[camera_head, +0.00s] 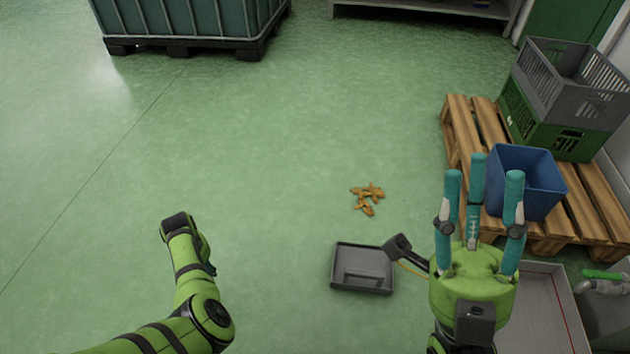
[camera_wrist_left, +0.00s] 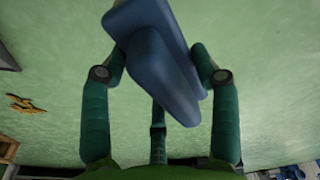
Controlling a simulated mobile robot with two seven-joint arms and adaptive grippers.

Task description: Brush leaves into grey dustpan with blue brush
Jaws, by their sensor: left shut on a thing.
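The grey dustpan (camera_head: 362,269) lies flat on the green floor, just left of my right gripper in the head view, and looks empty. A small pile of orange-brown leaves (camera_head: 367,196) lies on the floor beyond it; leaves also show at the left of the left wrist view (camera_wrist_left: 25,103). In the head view only the left arm shows, not the brush. My right gripper (camera_head: 482,173) is open and empty, fingers pointing away.
A wooden pallet (camera_head: 458,120) at right carries a blue bin (camera_head: 525,180) and stacked grey (camera_head: 575,85) and green crates (camera_head: 540,125). A shallow grey tray (camera_head: 535,310) lies lower right. A large green container (camera_head: 190,20) stands far left.

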